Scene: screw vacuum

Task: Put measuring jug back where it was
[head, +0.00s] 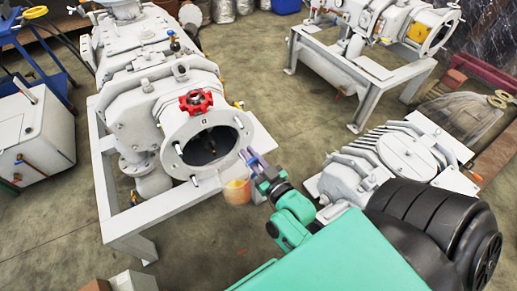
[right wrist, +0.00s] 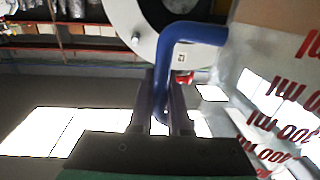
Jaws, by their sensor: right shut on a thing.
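The measuring jug (head: 237,190) is clear, with orange-brown content low in it. It appears just below and right of the open round flange of the big grey vacuum pump (head: 130,95); I cannot tell if it touches anything there. My right gripper (head: 255,168) is shut on the jug's blue handle. In the right wrist view, the handle (right wrist: 192,33) runs down between the fingers (right wrist: 162,110), and the jug wall (right wrist: 285,85) with red ml marks fills the right side. The jug's base is hidden in that view. My left gripper is not in view.
A red handwheel (head: 197,102) sits atop the flange. A grey finned machine (head: 385,160) with a black ribbed motor (head: 435,225) stands at right. Another pump on a frame (head: 375,75) stands behind. A white cabinet (head: 35,135) is at left. Open floor (head: 265,85) lies between the machines.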

